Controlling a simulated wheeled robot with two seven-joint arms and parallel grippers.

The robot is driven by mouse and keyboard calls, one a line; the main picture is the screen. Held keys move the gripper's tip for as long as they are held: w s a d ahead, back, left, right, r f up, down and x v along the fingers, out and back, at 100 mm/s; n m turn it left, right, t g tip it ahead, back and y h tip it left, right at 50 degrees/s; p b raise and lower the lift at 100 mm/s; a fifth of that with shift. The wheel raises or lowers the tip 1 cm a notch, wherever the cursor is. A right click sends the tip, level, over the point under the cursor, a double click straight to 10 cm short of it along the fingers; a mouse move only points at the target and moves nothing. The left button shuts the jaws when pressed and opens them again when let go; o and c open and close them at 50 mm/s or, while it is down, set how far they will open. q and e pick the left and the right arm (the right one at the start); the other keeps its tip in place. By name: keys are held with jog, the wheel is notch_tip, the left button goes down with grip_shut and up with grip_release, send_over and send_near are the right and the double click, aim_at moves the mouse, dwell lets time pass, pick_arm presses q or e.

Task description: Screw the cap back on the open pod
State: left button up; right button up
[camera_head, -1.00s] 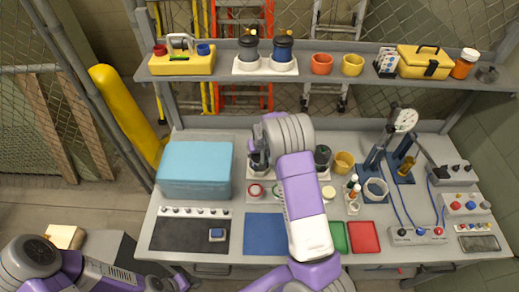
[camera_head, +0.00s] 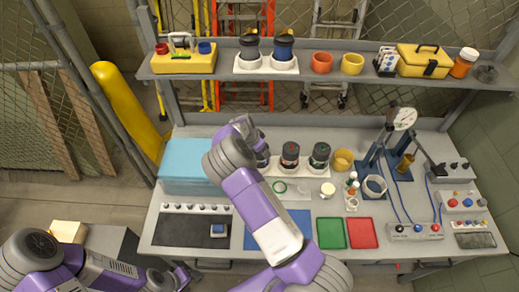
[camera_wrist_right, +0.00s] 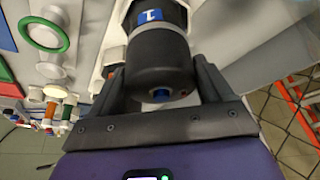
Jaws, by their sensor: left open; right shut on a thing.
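My right gripper (camera_wrist_right: 160,72) is shut on a dark cap (camera_wrist_right: 157,62) with a blue connector and a red dot on its end. Beyond it, the dark pod body with a blue "1" label (camera_wrist_right: 150,16) is in line with the cap; whether they are screwed together I cannot tell. In the head view, that pod (camera_head: 262,152) stands at the left end of the pod row, partly hidden by my right arm. My left gripper (camera_head: 176,278) is open and empty at the lower left, below the bench's front edge.
Two more dark pods (camera_head: 290,155) (camera_head: 320,155) stand close to the right. A green ring (camera_head: 280,187) and a cream disc (camera_head: 327,189) lie in front. A blue box (camera_head: 185,165) is to the left. A gauge stand (camera_head: 404,120) and cables occupy the right side.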

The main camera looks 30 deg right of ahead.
jog(key=o, duration=0.9)
jog(key=shift+s+d, duration=0.15)
jog(key=shift+d, duration=0.05)
jog(key=shift+a+r, duration=0.2)
jog(key=v, duration=0.6)
jog(key=shift+r+b, duration=0.1)
jog(key=shift+b, duration=0.2)
jog(key=shift+r, duration=0.25)
jog(key=shift+s+r, duration=0.1)
jog(key=n, duration=0.1)
jog(key=n+t+b, duration=0.1)
jog(key=shift+s+d+n+y, duration=0.15)
jog(key=shift+s+n+y, duration=0.05)
jog(key=shift+n+y, duration=0.2)
jog(key=n, duration=0.1)
jog(key=n+t, duration=0.1)
jog(key=n, duration=0.2)
jog(key=shift+s+d+f+y, duration=0.1)
jog(key=shift+s+f+y, duration=0.2)
jog(key=shift+s+y, duration=0.1)
jog(key=shift+w+x, duration=0.2)
jog(key=shift+x, duration=3.55)
